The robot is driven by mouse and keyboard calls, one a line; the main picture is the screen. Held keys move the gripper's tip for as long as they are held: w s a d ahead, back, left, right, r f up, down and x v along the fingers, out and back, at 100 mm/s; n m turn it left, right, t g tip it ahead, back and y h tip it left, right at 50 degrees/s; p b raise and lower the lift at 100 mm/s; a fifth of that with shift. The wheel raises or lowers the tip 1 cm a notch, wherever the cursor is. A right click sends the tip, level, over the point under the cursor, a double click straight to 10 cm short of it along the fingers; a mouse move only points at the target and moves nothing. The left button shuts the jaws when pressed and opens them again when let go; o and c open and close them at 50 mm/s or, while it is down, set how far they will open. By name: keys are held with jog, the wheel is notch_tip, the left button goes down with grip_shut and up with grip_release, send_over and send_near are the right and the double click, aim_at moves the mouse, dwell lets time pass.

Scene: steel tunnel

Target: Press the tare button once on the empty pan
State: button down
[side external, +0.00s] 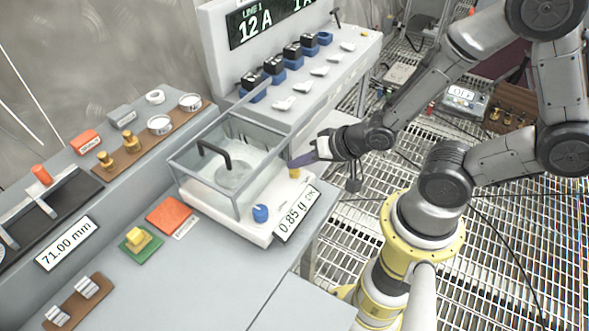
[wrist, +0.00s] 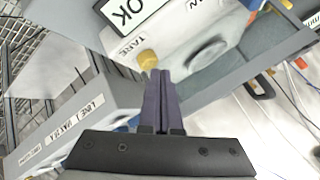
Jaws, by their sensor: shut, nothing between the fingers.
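The balance has a white base (side external: 200,205), a clear draft box (side external: 205,185) and a round pan (side external: 233,173) inside, with nothing visible on it. Its tilted display (side external: 297,212) seems to read 0.85 and OK. The yellow tare button (side external: 294,173) is at the base's right end; the wrist view shows it (wrist: 148,59) beside the TARE label. My gripper (side external: 293,162) is shut and empty, its dark purple fingers just above the button. In the wrist view the fingertips (wrist: 159,73) are next to the button. I cannot tell whether they touch it.
A blue knob (side external: 260,213) sits on the base's front. An orange pad (side external: 169,216) and a green pad with a yellow block (side external: 138,238) lie left of the balance. A bench with blue holders (side external: 254,95) stands behind.

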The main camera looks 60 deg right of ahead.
aim_at(298, 173)
jog(key=shift+f, duration=0.5)
dwell(0.6)
jog(key=shift+r, duration=0.95)
jog(key=shift+r, duration=2.5)
jog(key=shift+r, duration=0.1)
